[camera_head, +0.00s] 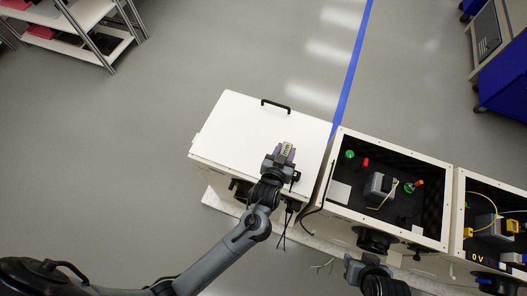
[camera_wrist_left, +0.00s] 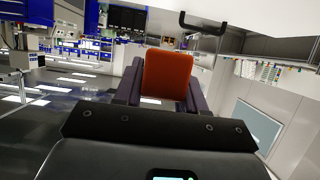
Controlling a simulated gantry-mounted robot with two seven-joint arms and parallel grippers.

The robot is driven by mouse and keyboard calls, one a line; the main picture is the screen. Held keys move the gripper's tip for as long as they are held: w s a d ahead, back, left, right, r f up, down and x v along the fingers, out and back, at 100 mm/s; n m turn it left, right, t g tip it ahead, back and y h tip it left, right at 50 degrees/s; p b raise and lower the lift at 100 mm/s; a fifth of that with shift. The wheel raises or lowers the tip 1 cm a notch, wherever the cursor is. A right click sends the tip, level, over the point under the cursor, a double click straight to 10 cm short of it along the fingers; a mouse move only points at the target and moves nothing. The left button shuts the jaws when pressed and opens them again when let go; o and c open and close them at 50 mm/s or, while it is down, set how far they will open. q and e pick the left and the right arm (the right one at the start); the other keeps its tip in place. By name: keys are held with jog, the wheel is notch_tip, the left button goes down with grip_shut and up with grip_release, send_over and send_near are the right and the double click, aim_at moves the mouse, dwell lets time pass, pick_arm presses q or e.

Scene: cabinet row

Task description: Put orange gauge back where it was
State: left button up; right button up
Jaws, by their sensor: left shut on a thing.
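The orange gauge (camera_wrist_left: 167,75) is upright between the purple-grey fingers of my left gripper (camera_wrist_left: 160,88) in the left wrist view. In the head view my left gripper (camera_head: 284,156) is above the white lid of the left cabinet, and the gauge (camera_head: 287,149) shows a pale display between the fingertips. The gripper is shut on the gauge. How far it is above the lid is hard to tell. My right gripper (camera_head: 366,268) is partly visible at the bottom of the head view, in front of the middle cabinet; its fingers are unclear.
The left cabinet's white lid (camera_head: 235,130) is closed and has a black handle (camera_head: 276,104). The middle cabinet (camera_head: 438,160) is open, with a grey device (camera_head: 380,187) and green and red parts inside. Another open cabinet (camera_head: 490,188) stands at right.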

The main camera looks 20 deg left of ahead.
pick_arm(q)
jog(key=b, duration=0.6)
send_over(264, 154)
jog(key=d, duration=0.1)
notch_tip(264, 154, down, 5)
jog(key=shift+d, duration=0.1)
jog(key=shift+w+a+f+b, duration=0.15)
jog(key=shift+a+b, duration=0.4)
notch_tip(264, 154, down, 4)
jog(key=b, duration=0.5)
jog(key=shift+f, duration=0.55)
jog(key=o, duration=1.2)
jog(key=shift+c, duration=0.2)
